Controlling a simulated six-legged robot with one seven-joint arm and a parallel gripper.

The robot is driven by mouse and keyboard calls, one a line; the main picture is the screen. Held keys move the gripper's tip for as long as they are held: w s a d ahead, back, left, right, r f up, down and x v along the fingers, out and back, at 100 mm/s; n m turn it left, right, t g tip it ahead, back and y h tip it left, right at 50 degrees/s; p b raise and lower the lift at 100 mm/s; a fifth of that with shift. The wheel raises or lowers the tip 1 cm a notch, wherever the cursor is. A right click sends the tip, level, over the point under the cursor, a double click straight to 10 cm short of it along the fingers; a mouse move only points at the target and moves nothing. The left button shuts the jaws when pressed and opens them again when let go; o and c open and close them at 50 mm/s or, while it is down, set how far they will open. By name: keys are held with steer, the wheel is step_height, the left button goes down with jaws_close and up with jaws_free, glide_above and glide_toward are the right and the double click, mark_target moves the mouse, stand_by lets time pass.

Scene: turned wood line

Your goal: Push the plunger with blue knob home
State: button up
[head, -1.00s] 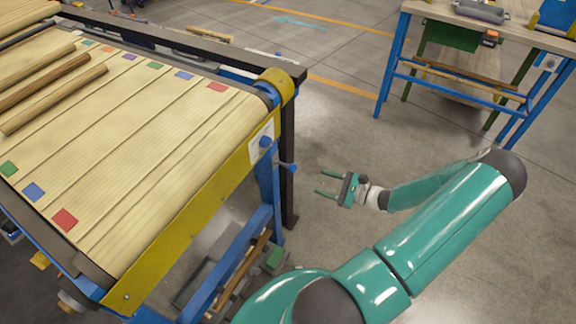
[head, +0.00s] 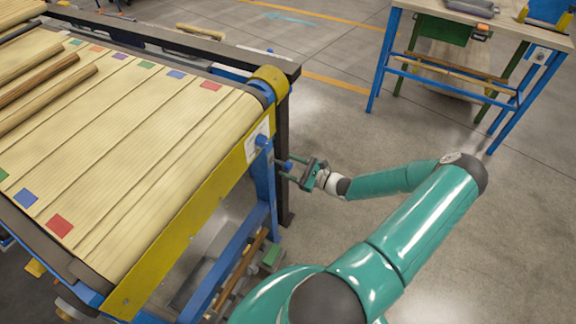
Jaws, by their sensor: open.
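The plunger's blue knob (head: 287,166) sticks out to the right from the blue leg at the near corner of the conveyor. My gripper (head: 287,169) is open at the knob, with its fingers pointing left toward the leg. The fingers appear to lie on either side of the knob. I cannot tell whether they touch it. The plunger's shaft is mostly hidden by the leg and the fingers.
A slatted conveyor (head: 130,130) with yellow side rail (head: 195,205) carries several wooden rods and coloured squares. A second blue round part (head: 262,140) sits on a white plate above the plunger. A blue-legged workbench (head: 500,30) stands back right. Open floor lies between.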

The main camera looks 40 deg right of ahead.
steer(key=shift+w+a, duration=0.2)
steer(key=shift+w, duration=0.35)
steer(key=shift+c, duration=0.2)
jaws_close()
steer(key=shift+x, duration=1.7)
steer(key=shift+o, duration=0.2)
jaws_free()
steer(key=shift+w, duration=0.15)
glide_toward(286, 164)
steer(key=shift+s+d+f, duration=0.3)
steer(key=shift+d+f, duration=0.1)
steer(key=shift+f, duration=0.2)
